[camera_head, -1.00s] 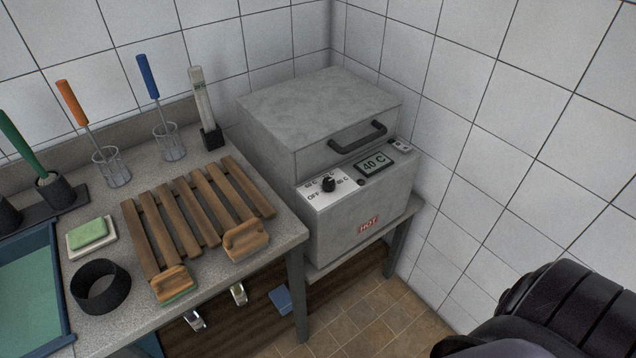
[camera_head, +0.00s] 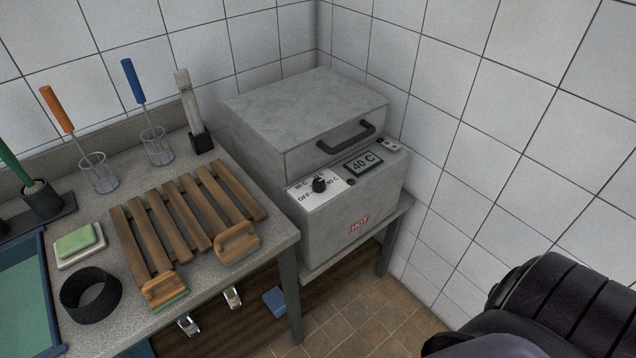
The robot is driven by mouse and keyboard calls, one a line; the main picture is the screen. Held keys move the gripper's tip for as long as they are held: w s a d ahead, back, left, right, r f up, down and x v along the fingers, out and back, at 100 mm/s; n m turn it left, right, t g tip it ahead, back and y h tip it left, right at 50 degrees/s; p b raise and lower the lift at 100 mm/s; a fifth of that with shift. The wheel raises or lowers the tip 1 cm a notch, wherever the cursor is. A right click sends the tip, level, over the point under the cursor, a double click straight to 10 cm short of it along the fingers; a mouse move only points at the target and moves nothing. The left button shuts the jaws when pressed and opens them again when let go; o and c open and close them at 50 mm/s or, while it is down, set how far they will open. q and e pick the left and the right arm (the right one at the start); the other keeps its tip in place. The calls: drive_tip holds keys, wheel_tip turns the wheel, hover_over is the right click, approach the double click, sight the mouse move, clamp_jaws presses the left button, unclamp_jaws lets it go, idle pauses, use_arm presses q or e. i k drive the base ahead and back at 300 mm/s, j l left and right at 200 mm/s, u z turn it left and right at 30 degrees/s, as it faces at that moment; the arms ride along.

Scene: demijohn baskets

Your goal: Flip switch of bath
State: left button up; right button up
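The bath (camera_head: 305,112) is a grey metal box with a lid and a dark handle, standing in the corner on a low stand. Its front panel has a black rotary knob (camera_head: 319,184) on a white plate marked OFF and with temperatures. A display (camera_head: 363,164) beside it reads 40 C. A small switch plate (camera_head: 390,146) sits at the panel's right end; its position is too small to tell. A red HOT label (camera_head: 360,224) is on the front. Part of my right arm shows at the lower right, apart from the bath. Neither gripper is in view.
The counter at left holds a wooden slatted rack (camera_head: 190,218), two wooden-backed brushes, a black ring (camera_head: 91,291), a green sponge (camera_head: 76,241), a blue-rimmed tray (camera_head: 25,300) and tools in holders. Tiled walls close in behind and to the right. Floor (camera_head: 370,315) shows before the bath.

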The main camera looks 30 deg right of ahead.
sight(387, 144)
drive_tip(key=z, duration=1.55)
